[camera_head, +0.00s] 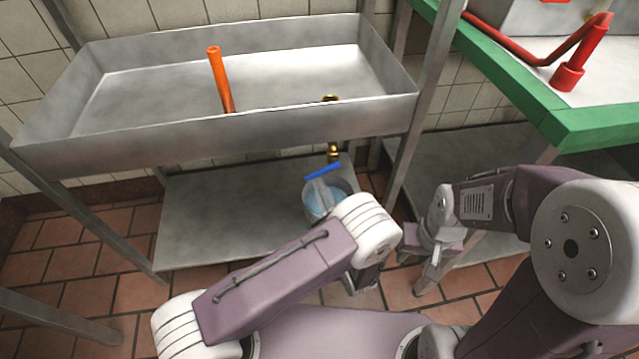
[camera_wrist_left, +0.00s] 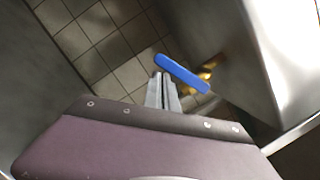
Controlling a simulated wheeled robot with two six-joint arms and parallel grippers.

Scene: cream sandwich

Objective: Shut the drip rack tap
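The drip rack is a long steel trough (camera_head: 250,134) on legs. Its brass tap (camera_head: 333,152) hangs below the trough's right part, with a blue lever handle (camera_head: 322,171). The handle also shows in the left wrist view (camera_wrist_left: 183,73), slanting in front of the brass (camera_wrist_left: 207,72). My left gripper (camera_head: 319,190) is just below the handle. In the left wrist view its fingers (camera_wrist_left: 163,76) lie together, tips at the handle's lower edge; I cannot tell whether they touch it. My right gripper (camera_head: 432,240) is right of the rack, away from the tap, its fingers unclear.
A bucket with blue contents (camera_head: 341,187) stands on the lower shelf (camera_head: 225,210) below the tap, partly behind my left arm. An orange pipe (camera_head: 221,80) stands in the trough. A green-edged table (camera_head: 535,100) with a red pipe fitting (camera_head: 567,77) is at right.

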